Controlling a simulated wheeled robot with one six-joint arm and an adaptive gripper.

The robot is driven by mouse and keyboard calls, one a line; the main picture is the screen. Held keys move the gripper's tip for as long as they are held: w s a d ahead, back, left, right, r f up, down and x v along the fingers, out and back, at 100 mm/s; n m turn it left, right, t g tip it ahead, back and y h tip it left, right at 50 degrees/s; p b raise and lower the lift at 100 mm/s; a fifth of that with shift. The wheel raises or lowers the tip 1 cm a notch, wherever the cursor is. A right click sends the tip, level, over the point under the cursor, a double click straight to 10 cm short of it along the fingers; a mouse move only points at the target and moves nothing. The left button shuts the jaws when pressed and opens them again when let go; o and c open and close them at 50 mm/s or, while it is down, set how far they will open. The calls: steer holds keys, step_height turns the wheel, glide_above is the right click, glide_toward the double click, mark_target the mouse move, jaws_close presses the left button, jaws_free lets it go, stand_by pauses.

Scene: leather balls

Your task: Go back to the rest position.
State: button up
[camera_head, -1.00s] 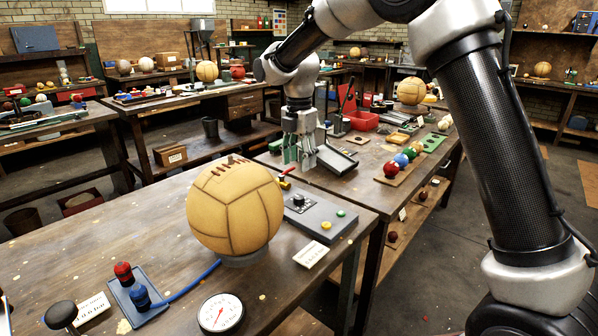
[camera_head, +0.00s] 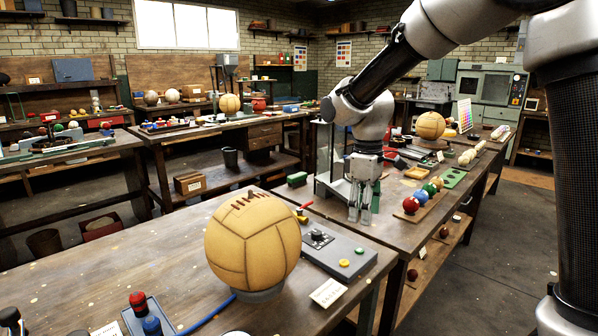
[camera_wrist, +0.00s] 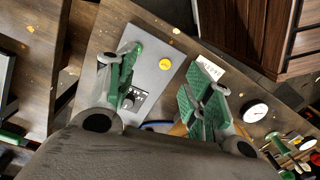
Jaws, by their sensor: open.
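My gripper (camera_head: 360,212) hangs with its fingers pointing down over the workbench, behind and right of the large tan leather ball (camera_head: 252,240). In the wrist view my gripper (camera_wrist: 160,95) shows its green finger pads spread apart with nothing between them. The ball sits on a grey ring on the near bench, lacing upward, apart from my gripper. In the wrist view my gripper hides nearly all of it. The grey control box (camera_head: 335,250) with a black knob and coloured buttons lies right of the ball and shows between the fingers in the wrist view (camera_wrist: 150,65).
A row of coloured balls (camera_head: 422,196) sits on a wooden strip right of my gripper. Another leather ball (camera_head: 430,126) stands farther back. The floor at right is clear.

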steer(key=s+d+r+m+t, duration=0.1)
steer(key=s+d+r+m, duration=0.1)
steer(key=s+d+m, duration=0.2)
steer(key=s+d+r+m+t, duration=0.2)
steer(key=s+d+r+m, duration=0.1)
steer(key=s+d, duration=0.6)
steer(key=s+d+r+m+t, duration=0.2)
steer(key=s+d+r+m, duration=0.1)
steer(key=s+d, duration=0.4)
steer(key=shift+s+d+m, duration=0.2)
steer(key=shift+s+m, duration=0.6)
steer(key=shift+s, duration=0.6)
